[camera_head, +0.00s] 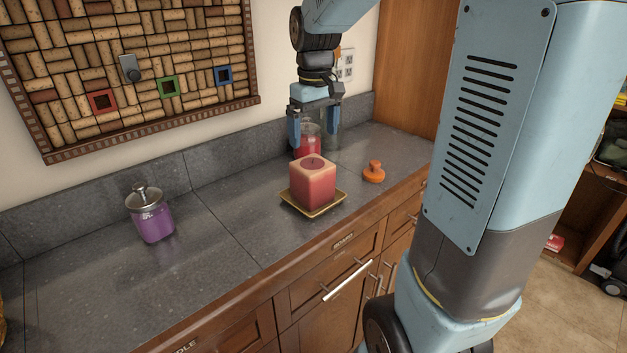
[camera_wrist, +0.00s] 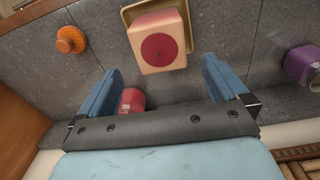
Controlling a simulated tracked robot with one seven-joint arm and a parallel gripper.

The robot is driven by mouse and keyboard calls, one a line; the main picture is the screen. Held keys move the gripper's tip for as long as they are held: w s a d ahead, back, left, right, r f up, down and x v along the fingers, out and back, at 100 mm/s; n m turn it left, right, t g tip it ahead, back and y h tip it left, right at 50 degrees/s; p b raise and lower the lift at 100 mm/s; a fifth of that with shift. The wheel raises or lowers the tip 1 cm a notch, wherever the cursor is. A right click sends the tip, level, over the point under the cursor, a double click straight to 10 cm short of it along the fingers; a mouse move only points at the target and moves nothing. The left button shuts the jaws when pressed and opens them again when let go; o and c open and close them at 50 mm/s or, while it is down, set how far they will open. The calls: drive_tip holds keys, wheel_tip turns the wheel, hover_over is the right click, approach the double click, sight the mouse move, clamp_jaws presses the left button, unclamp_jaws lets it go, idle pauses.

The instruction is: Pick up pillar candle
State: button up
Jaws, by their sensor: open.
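The pillar candle (camera_head: 313,184) is a square pinkish-red block with a dark red round top. It stands upright on a small gold-rimmed dish (camera_head: 328,207) on the grey counter. In the wrist view the candle (camera_wrist: 158,42) shows from above, ahead of the fingertips and roughly midway between them. My gripper (camera_head: 310,142) is open and empty, pointing down, behind and above the candle on its wall side. Its two blue fingers also show in the wrist view (camera_wrist: 163,75). The candle is apart from the fingers.
A red jar (camera_head: 306,146) stands behind the candle, under my gripper; it shows between the fingers in the wrist view (camera_wrist: 132,101). An orange stopper-like object (camera_head: 374,172) sits right of the candle. A purple lidded jar (camera_head: 153,219) stands left, with clear counter (camera_head: 231,208) between.

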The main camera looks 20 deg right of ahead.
sight(312, 180)
drive_tip(key=shift+w+f, duration=0.7)
drive_tip(key=shift+w, duration=0.1)
wheel_tip(312, 180, down, 14)
drive_tip(key=shift+r, duration=0.25)
drive_tip(key=c, duration=1.2)
